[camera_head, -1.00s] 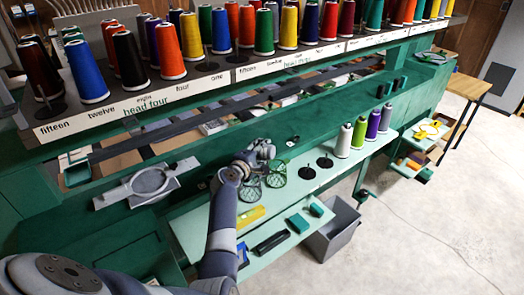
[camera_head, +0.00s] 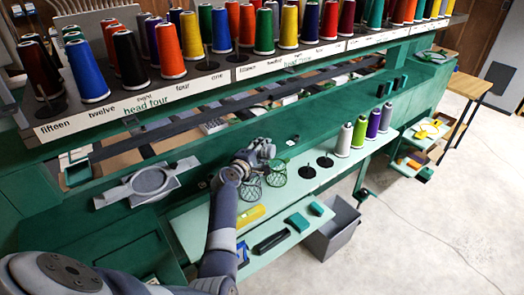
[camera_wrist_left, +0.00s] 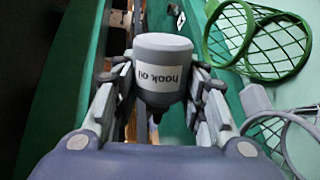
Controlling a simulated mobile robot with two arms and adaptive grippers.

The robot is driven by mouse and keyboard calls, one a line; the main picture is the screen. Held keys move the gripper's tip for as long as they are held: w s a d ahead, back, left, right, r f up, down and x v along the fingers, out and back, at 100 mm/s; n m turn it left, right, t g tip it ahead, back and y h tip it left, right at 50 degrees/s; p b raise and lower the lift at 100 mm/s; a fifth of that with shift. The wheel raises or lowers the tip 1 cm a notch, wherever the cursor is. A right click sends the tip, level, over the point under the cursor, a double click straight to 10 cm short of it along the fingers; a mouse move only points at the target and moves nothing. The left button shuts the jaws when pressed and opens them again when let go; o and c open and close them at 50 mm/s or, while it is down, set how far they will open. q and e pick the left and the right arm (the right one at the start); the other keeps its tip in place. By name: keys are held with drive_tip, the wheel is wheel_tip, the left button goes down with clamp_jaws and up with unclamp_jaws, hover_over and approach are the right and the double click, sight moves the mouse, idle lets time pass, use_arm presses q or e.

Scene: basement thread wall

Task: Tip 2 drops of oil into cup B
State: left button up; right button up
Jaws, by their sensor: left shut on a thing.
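My left gripper (camera_wrist_left: 158,92) is shut on a small grey oil bottle (camera_wrist_left: 161,48), held between both fingers in the left wrist view. Its label reads "hook oil" and appears upside down there. Its dark narrow nozzle points toward the bottom of that picture. In the head view the left gripper (camera_head: 258,152) is over the green machine's front edge, just above two wire mesh baskets; the bottle is hard to make out. No cup marked B can be read in either view. My right gripper is not in view.
A green wire basket (camera_head: 275,174) and a darker one (camera_head: 249,189) stand on the pale green shelf (camera_head: 190,233). A yellow object (camera_head: 250,216) and teal boxes lie nearby. Thread cones (camera_head: 343,140) stand to the right. A grey bin (camera_head: 334,232) is below the shelf.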

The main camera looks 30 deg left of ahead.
use_arm(q)
drive_tip(key=m, duration=0.2)
drive_tip(key=shift+f+m+y, duration=0.1)
drive_tip(key=shift+m+y, duration=0.3)
drive_tip(key=shift+a+m+y, duration=0.1)
drive_tip(key=shift+m+y, duration=0.2)
drive_tip(key=shift+m, duration=0.3)
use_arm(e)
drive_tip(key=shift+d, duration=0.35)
use_arm(q)
wheel_tip(320, 180, up, 2)
drive_tip(key=m+y+p, duration=0.1)
drive_tip(key=m+p, duration=0.1)
drive_tip(key=shift+m, duration=0.3)
drive_tip(key=shift+r+m+y+p, duration=0.3)
drive_tip(key=shift+r+m+p, duration=0.25)
drive_tip(key=shift+m, duration=0.15)
drive_tip(key=m, duration=0.1)
drive_tip(key=r+m, duration=0.1)
drive_tip(key=shift+m+y, duration=0.3)
drive_tip(key=shift+y, duration=0.1)
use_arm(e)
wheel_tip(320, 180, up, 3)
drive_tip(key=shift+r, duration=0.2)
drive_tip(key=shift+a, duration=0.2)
